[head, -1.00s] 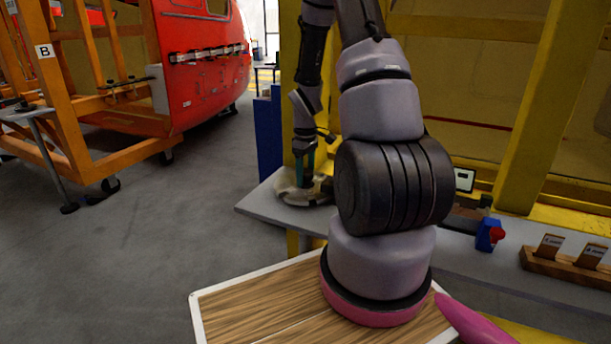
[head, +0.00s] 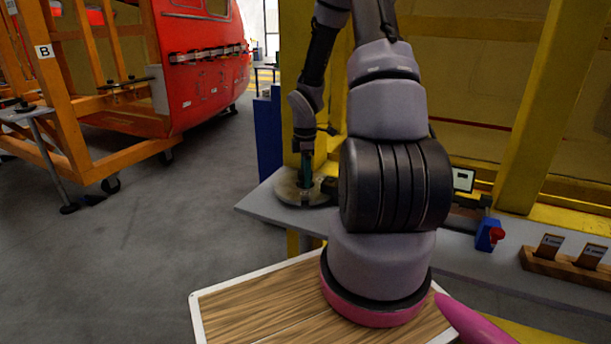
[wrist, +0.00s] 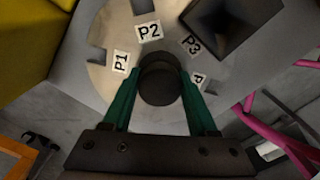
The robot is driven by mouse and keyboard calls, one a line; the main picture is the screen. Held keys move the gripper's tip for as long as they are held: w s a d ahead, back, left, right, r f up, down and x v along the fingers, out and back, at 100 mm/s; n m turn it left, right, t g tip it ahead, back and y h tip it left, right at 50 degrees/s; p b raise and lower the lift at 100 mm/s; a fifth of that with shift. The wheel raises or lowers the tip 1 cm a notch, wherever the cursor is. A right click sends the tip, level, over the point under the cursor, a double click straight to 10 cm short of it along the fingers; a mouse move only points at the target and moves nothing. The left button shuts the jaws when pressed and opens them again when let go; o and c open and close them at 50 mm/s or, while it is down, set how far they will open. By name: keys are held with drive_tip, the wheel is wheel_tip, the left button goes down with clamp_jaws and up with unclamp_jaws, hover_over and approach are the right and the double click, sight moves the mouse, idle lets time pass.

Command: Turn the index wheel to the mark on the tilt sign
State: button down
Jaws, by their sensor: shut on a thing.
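The index wheel (head: 289,194) is a flat round disc on the left end of the grey bench. In the wrist view the wheel (wrist: 173,48) carries white tags P1 (wrist: 121,62), P2 (wrist: 149,32), P3 (wrist: 191,44) and a partly hidden tag starting with P. My gripper (wrist: 160,92) has its green fingers shut on the dark round knob (wrist: 159,78) at the wheel's middle. In the head view my gripper (head: 305,180) points down onto the wheel. I cannot make out which thing is the tilt sign, or read its mark.
A dark square block (wrist: 232,22) stands close beside the wheel. The bench (head: 415,217) also holds a small screen (head: 463,180), a blue and red device (head: 489,235) and a wooden card holder (head: 565,268). A yellow frame (head: 545,110) rises behind. A wood-topped surface (head: 255,305) lies in front.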

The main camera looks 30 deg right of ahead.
drive_tip(key=shift+n, duration=0.5)
drive_tip(key=shift+c, duration=0.9)
unclamp_jaws()
wheel_tip(320, 180, up, 11)
drive_tip(key=shift+f, duration=0.1)
